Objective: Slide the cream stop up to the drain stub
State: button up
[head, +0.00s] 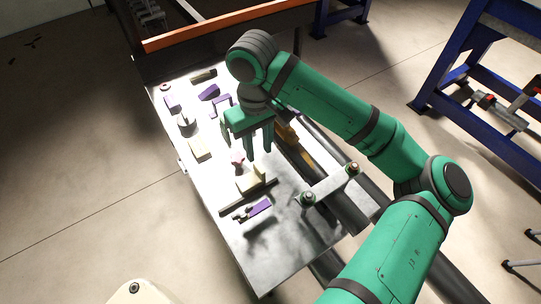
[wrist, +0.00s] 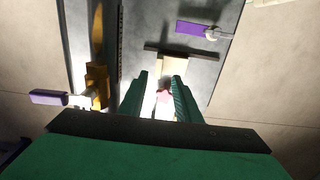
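A cream block (head: 252,182), which looks like the cream stop, sits by a dark bar on the metal bench. In the wrist view the cream block (wrist: 172,66) lies just beyond my fingertips, against the dark bar (wrist: 181,52). A small pink-red piece (head: 237,158) is beside it; in the wrist view this piece (wrist: 163,97) shows between my fingers. I cannot tell whether it is the drain stub. My gripper (head: 257,153) points down above the bench, open and empty, with a clear gap between the fingers (wrist: 160,77). Contact with the block is not visible.
Another cream block (head: 199,149) and several purple pieces, one of them a purple handle (head: 260,207), stand on the bench. A yellow-brass fitting (wrist: 97,87) with a purple lever (wrist: 48,97) is left in the wrist view. Dark pipes run along the bench's right side.

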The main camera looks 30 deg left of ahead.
aim_at(261, 169)
jog(key=shift+w+f, duration=0.2)
jog(key=shift+f, duration=0.05)
notch_tip(261, 169, down, 10)
jog(key=shift+s+f, duration=0.1)
jog(key=shift+s, duration=0.05)
jog(key=shift+c, duration=0.2)
grip_shut()
